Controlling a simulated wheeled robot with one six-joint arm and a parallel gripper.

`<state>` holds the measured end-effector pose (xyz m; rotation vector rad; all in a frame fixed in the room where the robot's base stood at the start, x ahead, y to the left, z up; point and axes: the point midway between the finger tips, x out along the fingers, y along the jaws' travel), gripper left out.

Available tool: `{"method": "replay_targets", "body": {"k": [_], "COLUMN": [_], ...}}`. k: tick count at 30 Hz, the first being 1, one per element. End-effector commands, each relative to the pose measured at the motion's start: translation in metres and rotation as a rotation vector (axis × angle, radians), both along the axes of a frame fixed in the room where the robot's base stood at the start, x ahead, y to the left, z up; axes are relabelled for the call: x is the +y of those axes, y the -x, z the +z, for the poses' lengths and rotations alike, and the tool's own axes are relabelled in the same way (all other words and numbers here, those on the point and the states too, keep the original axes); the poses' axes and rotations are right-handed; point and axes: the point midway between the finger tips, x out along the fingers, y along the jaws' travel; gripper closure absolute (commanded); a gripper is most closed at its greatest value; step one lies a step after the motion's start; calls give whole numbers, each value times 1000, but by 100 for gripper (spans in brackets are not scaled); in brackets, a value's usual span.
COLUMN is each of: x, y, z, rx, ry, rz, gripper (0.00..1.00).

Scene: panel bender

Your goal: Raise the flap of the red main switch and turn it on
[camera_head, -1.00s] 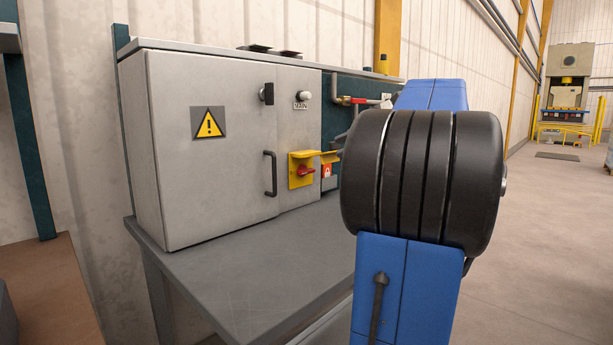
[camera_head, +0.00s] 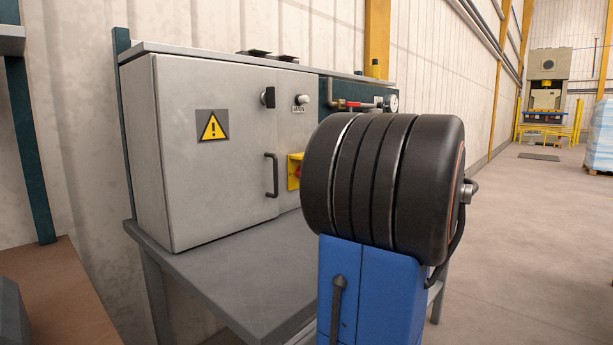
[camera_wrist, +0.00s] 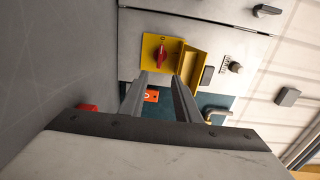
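The red main switch (camera_wrist: 161,56) is a red knob on a yellow plate (camera_wrist: 148,48) on the grey cabinet. Its yellow flap (camera_wrist: 196,62) stands out from the plate's upper edge, which lies to the right in the wrist view, so it looks raised. The knob's handle lies along the picture's vertical; its on/off marks are too small to read. My gripper (camera_wrist: 160,80) is open and empty, its two fingers apart and pointing at the plate. The knob appears between the fingertips; contact is not visible. In the head view my arm hides most of the yellow plate (camera_head: 293,165).
The grey cabinet (camera_head: 180,165) stands on a grey table (camera_head: 225,275). A red-handled pipe valve (camera_head: 352,104) is to the right.

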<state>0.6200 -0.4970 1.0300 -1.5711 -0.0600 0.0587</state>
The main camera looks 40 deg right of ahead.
Motion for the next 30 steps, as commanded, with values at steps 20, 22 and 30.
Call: {"method": "replay_targets", "body": {"k": [20,22,30], "x": [8,9,12], "y": [-88,-99,-140], "z": [0,0,0], "rx": [1,1,1], "ry": [-1,-1,-1], "rz": [6,6,4], "gripper": [70,70,70]}}
